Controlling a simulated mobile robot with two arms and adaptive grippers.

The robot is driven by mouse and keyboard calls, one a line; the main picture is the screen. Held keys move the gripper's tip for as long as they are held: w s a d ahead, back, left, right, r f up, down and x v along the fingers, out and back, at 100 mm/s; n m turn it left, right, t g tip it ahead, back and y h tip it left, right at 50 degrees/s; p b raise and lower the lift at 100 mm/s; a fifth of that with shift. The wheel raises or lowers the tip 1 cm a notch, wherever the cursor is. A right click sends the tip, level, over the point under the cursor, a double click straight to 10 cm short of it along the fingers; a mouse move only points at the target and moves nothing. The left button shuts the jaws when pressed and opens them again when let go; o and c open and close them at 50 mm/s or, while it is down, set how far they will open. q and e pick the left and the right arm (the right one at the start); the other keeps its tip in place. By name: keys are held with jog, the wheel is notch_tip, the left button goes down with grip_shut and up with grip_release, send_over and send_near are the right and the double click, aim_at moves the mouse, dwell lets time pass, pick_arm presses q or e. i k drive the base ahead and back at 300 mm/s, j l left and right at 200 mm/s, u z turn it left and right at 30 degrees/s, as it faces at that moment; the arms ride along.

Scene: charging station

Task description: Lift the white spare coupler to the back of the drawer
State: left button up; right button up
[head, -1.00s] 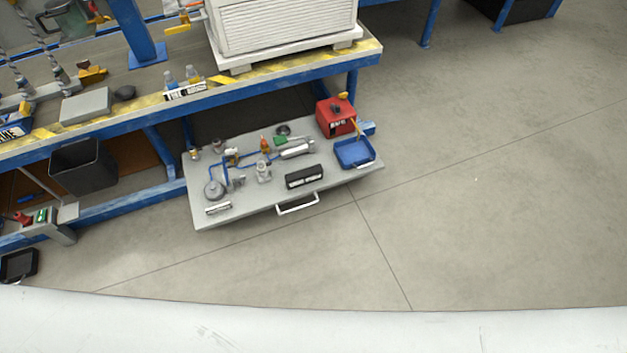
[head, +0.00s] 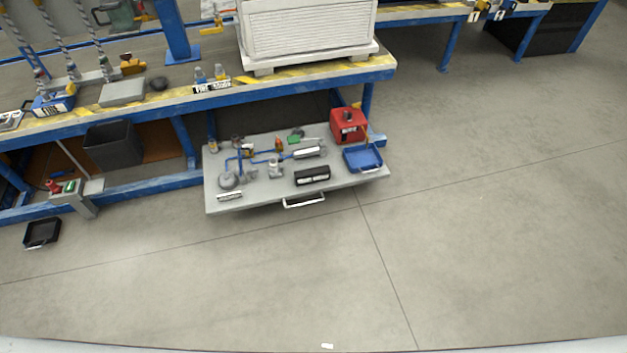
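The pulled-out drawer (head: 340,183) shows as a grey flat surface with a handle on its front edge, below the workbench. Several small parts stand on it. A pale cylindrical part (head: 308,152) lies toward the back right, and a small whitish piece (head: 230,196) lies at the front left. I cannot tell which part is the white spare coupler at this size. Neither of my grippers is in view.
A red box (head: 348,124) and a blue tray (head: 362,158) sit at the drawer's right end. A black labelled block (head: 312,176) lies near its front. A dark bin (head: 112,146) stands left under the workbench (head: 300,78). The floor in front and right is clear.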

aim_at(273, 162)
jog(key=z, duration=0.2)
jog(key=i+j+z, duration=0.25)
jog(key=z, duration=0.15)
jog(key=i+j+z, duration=0.2)
jog(key=j+z, duration=0.2)
